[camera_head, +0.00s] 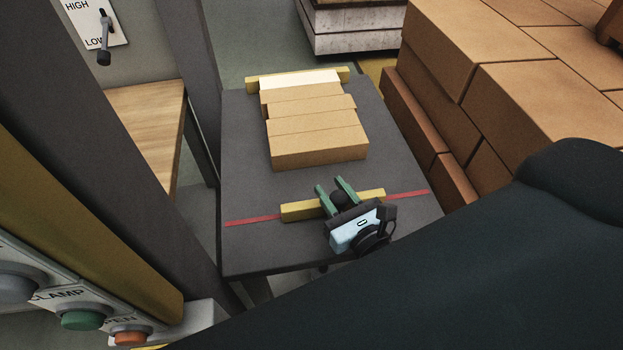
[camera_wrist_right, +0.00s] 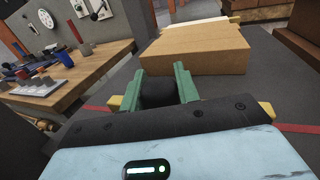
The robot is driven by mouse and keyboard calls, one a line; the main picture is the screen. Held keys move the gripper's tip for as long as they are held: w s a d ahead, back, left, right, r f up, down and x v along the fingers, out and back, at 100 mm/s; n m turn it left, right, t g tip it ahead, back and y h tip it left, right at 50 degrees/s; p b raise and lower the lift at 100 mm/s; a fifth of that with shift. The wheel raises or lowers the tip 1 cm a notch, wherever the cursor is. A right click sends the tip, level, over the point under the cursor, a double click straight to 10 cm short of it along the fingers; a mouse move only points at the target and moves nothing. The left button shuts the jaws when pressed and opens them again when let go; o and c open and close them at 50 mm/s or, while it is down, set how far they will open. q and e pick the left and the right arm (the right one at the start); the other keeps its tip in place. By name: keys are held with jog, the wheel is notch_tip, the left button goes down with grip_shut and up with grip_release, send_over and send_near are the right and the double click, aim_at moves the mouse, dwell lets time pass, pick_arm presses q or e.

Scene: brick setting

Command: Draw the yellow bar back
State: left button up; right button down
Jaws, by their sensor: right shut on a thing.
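The yellow bar (camera_head: 302,211) lies across the dark table (camera_head: 245,185), along a red line (camera_head: 252,221) near the table's front. Its ends also show in the right wrist view (camera_wrist_right: 115,103), on both sides of my gripper. My right gripper (camera_head: 338,192) is over the bar, with its green fingers closed on a dark knob (camera_wrist_right: 158,92) at the bar's middle. The fingers hide part of the bar. My left gripper is not in view.
Several tan bricks (camera_head: 318,142) lie in a row farther back on the table, against a fixed-looking yellow strip (camera_head: 252,86). Large brick stacks (camera_head: 490,45) stand at the right. A dark post and a panel with a green button (camera_head: 83,320) are at the left.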

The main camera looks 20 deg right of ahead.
jog(key=c, duration=1.4)
grip_release()
jog(key=shift+s+a+f, duration=0.2)
jog(key=shift+a, duration=0.1)
jog(key=o, duration=0.4)
jog(key=shift+r, duration=0.1)
jog(key=shift+c, duration=0.2)
